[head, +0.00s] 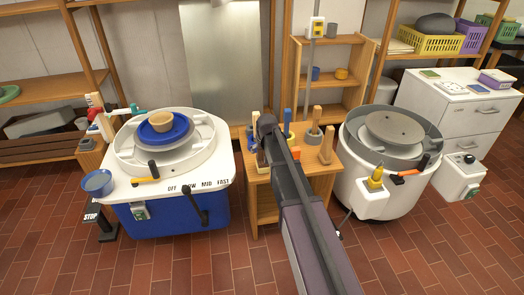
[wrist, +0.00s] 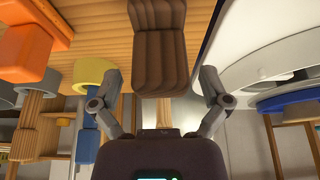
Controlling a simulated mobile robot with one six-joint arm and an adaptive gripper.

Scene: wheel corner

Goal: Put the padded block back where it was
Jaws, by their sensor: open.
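A brown, ribbed block (wrist: 158,45), which looks like the padded block, is at the top middle of the wrist view against the wooden top of a small table (head: 318,172). My gripper (wrist: 160,98) is open, with one finger to each side. The block lies between and beyond the fingertips, with a gap on both sides, so nothing is gripped. I cannot tell whether the block is resting on the tabletop. In the head view my arm reaches over the table and hides the block and the fingers.
An orange block (wrist: 38,42) and blue and yellow tools stand left in the wrist view. Upright wooden tools (head: 326,145) crowd the table. A blue-based potter's wheel (head: 175,212) stands left, a white one (head: 380,205) right. The tiled floor in front is clear.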

